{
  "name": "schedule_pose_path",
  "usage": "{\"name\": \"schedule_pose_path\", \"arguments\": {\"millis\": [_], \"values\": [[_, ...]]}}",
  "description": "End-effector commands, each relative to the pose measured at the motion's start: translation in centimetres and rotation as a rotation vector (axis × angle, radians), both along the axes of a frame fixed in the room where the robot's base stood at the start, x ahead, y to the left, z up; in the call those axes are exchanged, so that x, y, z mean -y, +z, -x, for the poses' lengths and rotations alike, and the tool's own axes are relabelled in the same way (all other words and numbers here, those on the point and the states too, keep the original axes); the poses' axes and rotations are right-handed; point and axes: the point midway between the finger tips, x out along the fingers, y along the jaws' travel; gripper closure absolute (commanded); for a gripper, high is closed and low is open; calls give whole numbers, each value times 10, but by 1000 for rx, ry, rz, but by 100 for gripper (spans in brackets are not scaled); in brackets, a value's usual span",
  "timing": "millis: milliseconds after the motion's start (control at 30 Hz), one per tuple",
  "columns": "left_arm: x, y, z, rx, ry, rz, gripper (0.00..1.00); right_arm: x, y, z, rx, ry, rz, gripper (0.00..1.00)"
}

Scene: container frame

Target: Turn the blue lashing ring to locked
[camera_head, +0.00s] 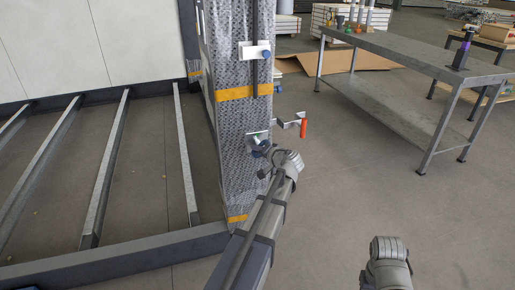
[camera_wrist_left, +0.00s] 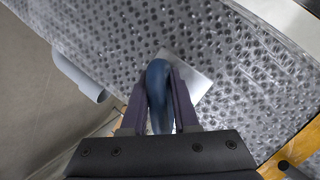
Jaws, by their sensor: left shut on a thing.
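The blue lashing ring (camera_wrist_left: 158,92) sits in front of a bright metal plate (camera_wrist_left: 190,75) on the patterned metal post, in the left wrist view. My left gripper (camera_wrist_left: 161,84) is shut on it, with a dark finger on each side. The ring's upper end shows just above the fingertips and its lower part runs down between them. In the head view, my left gripper (camera_head: 262,153) is at the lower plate (camera_head: 256,137) of the post, small and partly hidden by my own wrist. The ring's exact angle is hard to tell.
The post (camera_head: 236,110) carries orange bands and an upper plate with a blue knob (camera_head: 267,54). A red handle (camera_head: 303,128) on a bracket sticks out right of the gripper. A grey workbench (camera_head: 410,55) stands at the right. The floor between is clear.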

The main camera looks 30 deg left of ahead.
Motion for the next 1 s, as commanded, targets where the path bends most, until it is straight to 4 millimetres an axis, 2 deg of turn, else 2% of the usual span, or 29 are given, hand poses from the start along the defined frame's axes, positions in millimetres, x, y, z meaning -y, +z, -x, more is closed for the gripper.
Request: {"name": "schedule_pose_path", "arguments": {"millis": [233,600,1000], "values": [[6,-1,-6,184,-13,159,100,0,7,0,0,0,-1,50],[9,-2,-10,441,-13,379,100,0,7,0,-1,0,-2,50],[11,-1,-13,631,-15,542,100,0,2,0,0,0,-1,50]]}}
